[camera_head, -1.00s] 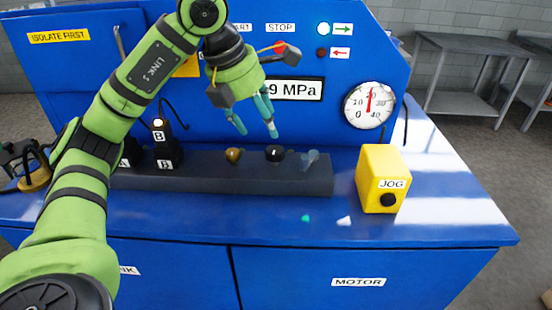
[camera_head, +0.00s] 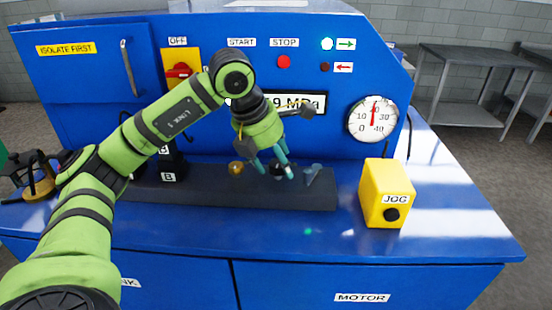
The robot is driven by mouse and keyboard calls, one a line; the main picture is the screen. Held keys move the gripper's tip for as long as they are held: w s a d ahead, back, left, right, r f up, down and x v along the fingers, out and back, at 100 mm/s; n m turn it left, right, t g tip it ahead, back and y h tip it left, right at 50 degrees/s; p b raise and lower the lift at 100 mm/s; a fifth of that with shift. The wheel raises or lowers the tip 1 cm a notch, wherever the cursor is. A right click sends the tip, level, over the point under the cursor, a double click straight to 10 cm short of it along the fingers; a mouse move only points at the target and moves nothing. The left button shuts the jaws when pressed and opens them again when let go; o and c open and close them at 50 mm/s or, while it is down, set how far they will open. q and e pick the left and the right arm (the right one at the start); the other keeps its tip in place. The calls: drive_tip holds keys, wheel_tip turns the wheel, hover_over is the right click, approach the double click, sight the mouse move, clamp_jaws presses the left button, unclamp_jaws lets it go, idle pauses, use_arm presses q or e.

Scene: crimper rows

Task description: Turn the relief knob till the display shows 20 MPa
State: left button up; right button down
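My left gripper (camera_head: 274,170) reaches down over the dark manifold block (camera_head: 210,194). Its two teal fingers are apart, one on each side of the black knob (camera_head: 276,170) in the picture; whether they touch it I cannot tell. A brass knob (camera_head: 236,168) sits to the left of the fingers and a grey-blue knob (camera_head: 312,174) to the right. No label shows which one is the relief knob. My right gripper is out of view.
A round gauge (camera_head: 373,119) has its needle near 20. A yellow JOG box (camera_head: 384,194) stands right of the block. A red STOP button (camera_head: 283,62) and a red OFF switch (camera_head: 180,73) are on the panel. The blue bench front (camera_head: 300,240) is mostly clear.

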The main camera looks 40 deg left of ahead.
use_arm(q)
drive_tip(key=shift+s+a, duration=0.1)
drive_tip(key=c, duration=0.8)
drive_tip(key=shift+m+h, duration=0.3)
drive_tip(key=shift+m, duration=0.4)
drive_tip(key=shift+c, duration=0.2)
drive_tip(key=shift+r+m+b, duration=0.1)
drive_tip(key=shift+m+b, duration=0.2)
drive_tip(key=o, duration=1.1)
drive_tip(key=shift+w+d, duration=0.2)
drive_tip(key=shift+w, duration=0.05)
drive_tip(key=shift+s+a+r, duration=0.2)
drive_tip(key=shift+a+r, duration=0.05)
drive_tip(key=shift+r, duration=0.05)
drive_tip(key=v, duration=1.1)
drive_tip(key=shift+w+d+r, duration=0.1)
drive_tip(key=shift+w+r, duration=0.05)
